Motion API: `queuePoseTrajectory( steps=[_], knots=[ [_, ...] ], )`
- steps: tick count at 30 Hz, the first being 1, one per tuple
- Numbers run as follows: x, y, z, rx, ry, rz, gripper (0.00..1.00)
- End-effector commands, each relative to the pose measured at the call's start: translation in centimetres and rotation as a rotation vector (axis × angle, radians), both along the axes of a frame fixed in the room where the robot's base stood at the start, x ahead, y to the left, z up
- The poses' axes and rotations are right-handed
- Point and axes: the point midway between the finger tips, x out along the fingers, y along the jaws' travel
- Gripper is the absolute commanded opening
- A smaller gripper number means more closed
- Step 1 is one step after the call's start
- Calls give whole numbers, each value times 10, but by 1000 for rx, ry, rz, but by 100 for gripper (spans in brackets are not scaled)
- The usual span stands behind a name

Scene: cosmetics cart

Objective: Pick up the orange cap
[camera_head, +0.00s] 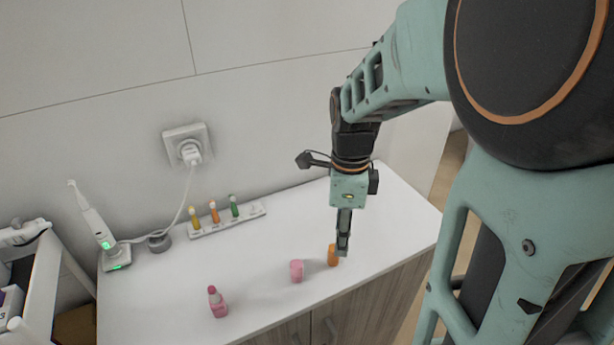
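The orange cap (332,258) is a small upright cylinder on the white cabinet top, near its front edge. My gripper (343,246) points down right beside the cap and overlaps its right side in the picture. The fingers look narrow, seen edge-on, so I cannot tell how far apart they are or whether they touch the cap. The cap appears to stand on the surface.
A pink cap (297,271) stands just left of the orange one. A pink bottle (218,303) stands further left. A white rack (240,219) holds several small coloured bottles at the back. An electric toothbrush (97,227) stands on its charger at left. The white cabinet top (385,215) is clear at right.

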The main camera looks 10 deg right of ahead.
Motion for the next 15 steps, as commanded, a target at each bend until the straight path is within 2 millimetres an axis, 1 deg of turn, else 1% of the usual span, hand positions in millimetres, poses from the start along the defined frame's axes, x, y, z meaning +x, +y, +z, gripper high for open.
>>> queuePoseTrajectory(
  steps=[5, 11, 12, 15],
  knots=[
    [1, 2, -13, 0, 1, 0, 39],
    [7, 10, -40, 0, 3, 1, 39],
    [7, 9, -46, 0, 3, -1, 39],
    [7, 9, -56, 0, 1, -2, 39]
  ],
)
